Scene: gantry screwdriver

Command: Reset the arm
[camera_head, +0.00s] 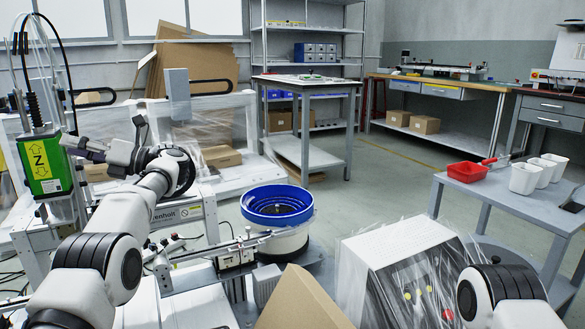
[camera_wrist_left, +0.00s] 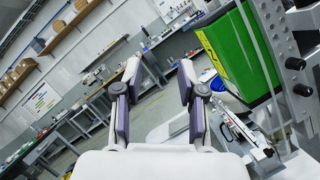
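My left arm reaches up from the lower left in the head view. Its left gripper (camera_head: 98,142) is just right of the green screwdriver unit (camera_head: 44,178) with a yellow label. In the left wrist view the left gripper's two fingers (camera_wrist_left: 159,78) are spread, with nothing between them. The green unit (camera_wrist_left: 240,48) stands right of the fingers there, apart from them. My right arm shows only as a white and black joint at the lower right of the head view.
A blue-rimmed bowl feeder (camera_head: 278,206) stands right of the left arm. A plastic-wrapped control box (camera_head: 405,270) is at the lower right. A grey table (camera_head: 490,205) holds a red tray (camera_head: 467,172) and white bins (camera_head: 525,178). Open floor lies between the feeder and the benches behind.

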